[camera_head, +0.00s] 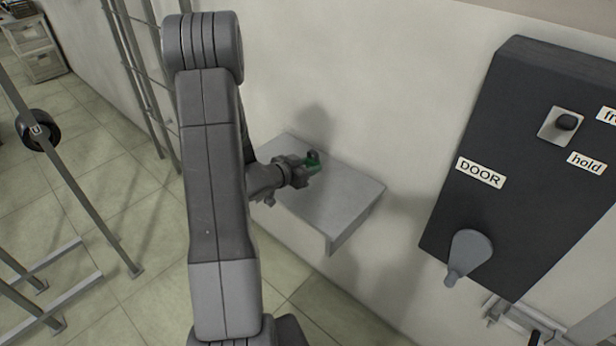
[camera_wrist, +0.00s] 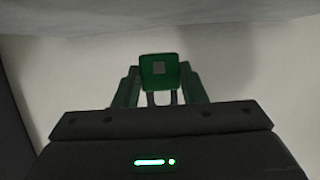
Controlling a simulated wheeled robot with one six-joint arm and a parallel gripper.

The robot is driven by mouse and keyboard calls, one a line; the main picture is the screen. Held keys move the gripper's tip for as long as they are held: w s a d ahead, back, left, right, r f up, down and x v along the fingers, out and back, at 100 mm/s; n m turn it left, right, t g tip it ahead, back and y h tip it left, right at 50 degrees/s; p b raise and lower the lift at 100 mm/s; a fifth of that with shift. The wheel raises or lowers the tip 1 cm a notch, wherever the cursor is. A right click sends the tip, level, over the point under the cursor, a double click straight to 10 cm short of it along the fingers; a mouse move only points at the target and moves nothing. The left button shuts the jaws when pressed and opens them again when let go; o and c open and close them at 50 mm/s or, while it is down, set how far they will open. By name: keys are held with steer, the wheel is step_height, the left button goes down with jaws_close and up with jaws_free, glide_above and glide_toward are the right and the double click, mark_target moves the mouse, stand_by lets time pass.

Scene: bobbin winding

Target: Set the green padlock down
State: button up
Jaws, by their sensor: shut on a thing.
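The green padlock (camera_head: 313,161) shows small in the head view, at the end of my gripper (camera_head: 302,168). In the wrist view the padlock (camera_wrist: 159,72) is a green square with a grey patch, between the two fingers of my gripper (camera_wrist: 158,90). The gripper is shut on it. In the head view, padlock and gripper overlap the grey wall shelf (camera_head: 340,195). I cannot tell whether the padlock touches the shelf. Part of the padlock is hidden by the fingers.
A dark panel (camera_head: 520,150) with a DOOR label and a grey lever (camera_head: 467,255) is on the wall at right. The shelf's right part is bare. A metal rack (camera_head: 75,190) stands on the tiled floor at left.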

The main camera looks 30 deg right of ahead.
steer(key=shift+f, duration=2.05)
steer(key=shift+f, duration=0.2)
steer(key=o, duration=1.1)
steer(key=shift+a+r, duration=0.2)
steer(key=shift+r, duration=0.1)
steer(key=b+v, duration=0.1)
steer(key=v, duration=1)
steer(key=shift+s+a, duration=0.25)
